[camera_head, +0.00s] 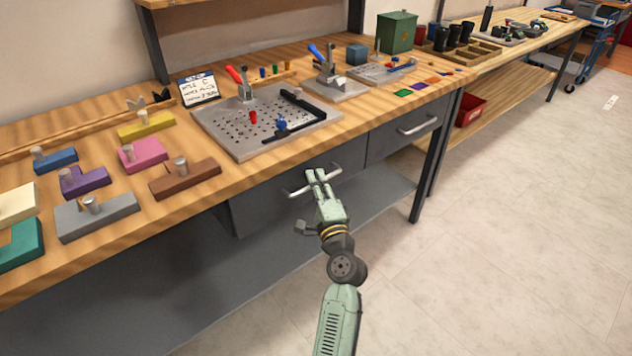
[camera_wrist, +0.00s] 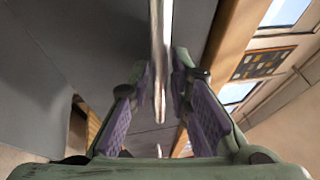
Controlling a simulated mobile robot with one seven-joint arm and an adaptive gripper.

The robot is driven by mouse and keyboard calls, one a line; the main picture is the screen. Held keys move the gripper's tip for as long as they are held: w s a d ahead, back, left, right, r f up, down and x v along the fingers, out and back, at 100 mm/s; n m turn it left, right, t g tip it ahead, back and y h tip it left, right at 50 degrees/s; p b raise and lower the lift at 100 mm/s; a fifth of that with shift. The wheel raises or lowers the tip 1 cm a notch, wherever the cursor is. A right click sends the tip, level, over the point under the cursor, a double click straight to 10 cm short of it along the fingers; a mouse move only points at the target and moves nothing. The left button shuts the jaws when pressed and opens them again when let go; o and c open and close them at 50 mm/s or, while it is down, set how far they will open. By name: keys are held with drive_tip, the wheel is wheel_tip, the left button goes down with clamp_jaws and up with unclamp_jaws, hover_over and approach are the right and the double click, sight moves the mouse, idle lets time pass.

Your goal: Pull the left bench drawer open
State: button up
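The left bench drawer (camera_head: 266,205) is a dark grey front under the bench top. It looks flush with the bench. Its pale bar handle (camera_head: 297,192) sticks out from the front. In the wrist view the handle (camera_wrist: 160,40) runs upright between my two purple-padded fingers (camera_wrist: 162,88). The fingers hide part of the handle.
A second drawer with its own handle (camera_head: 418,125) is to the right, beside the bench leg (camera_head: 432,165). A lower shelf (camera_head: 375,190) lies below. A perforated plate (camera_head: 225,130) and coloured blocks stand on the bench top. The floor (camera_head: 510,240) in front is clear.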

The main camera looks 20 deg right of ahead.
drive_tip(key=shift+c, duration=0.4)
clamp_jaws()
